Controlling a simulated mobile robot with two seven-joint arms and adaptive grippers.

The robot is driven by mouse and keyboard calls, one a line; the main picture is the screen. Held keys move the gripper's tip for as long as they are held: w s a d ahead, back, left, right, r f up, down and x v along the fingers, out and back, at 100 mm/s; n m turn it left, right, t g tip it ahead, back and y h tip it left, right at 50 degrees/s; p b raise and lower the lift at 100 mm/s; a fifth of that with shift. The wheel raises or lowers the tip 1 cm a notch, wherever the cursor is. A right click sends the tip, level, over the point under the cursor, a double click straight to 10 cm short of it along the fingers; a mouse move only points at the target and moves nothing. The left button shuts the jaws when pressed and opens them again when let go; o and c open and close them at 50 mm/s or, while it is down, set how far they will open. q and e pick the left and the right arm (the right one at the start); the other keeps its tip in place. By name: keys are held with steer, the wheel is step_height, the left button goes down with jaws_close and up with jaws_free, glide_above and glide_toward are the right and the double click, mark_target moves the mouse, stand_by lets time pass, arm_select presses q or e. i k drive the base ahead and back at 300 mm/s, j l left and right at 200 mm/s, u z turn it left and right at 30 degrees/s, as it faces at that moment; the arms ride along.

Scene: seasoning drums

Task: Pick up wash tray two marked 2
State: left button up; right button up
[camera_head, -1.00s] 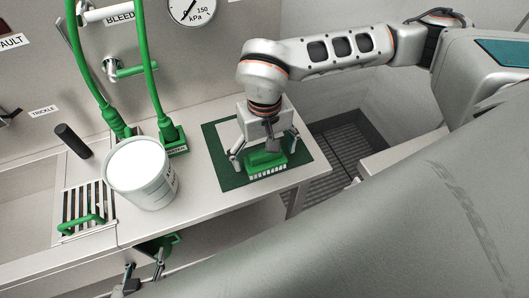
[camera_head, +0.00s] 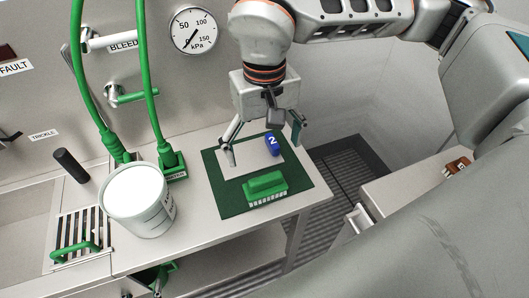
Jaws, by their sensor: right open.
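A pale flat tray (camera_head: 248,156) lies on the dark green mat (camera_head: 213,186), with a blue tag or handle (camera_head: 272,143) marked 2 at its right side. My right gripper (camera_head: 263,148) is over it, fingers spread to either side of the tray, empty. I cannot tell whether the fingers touch it. A green brush-like block (camera_head: 265,186) with pale bristles or teeth lies in front of the tray on the mat.
A white drum (camera_head: 138,200) stands left of the mat. Green hoses (camera_head: 158,110) run down to green fittings behind it. A slotted drain with a green handle (camera_head: 62,245) is at left. A small brown marked item (camera_head: 458,165) sits on the right ledge.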

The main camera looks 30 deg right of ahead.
mark_target(252, 155)
steer(key=k+j, duration=0.3)
steer(key=k, duration=0.15)
steer(key=k+j, duration=0.3)
steer(key=k, duration=0.15)
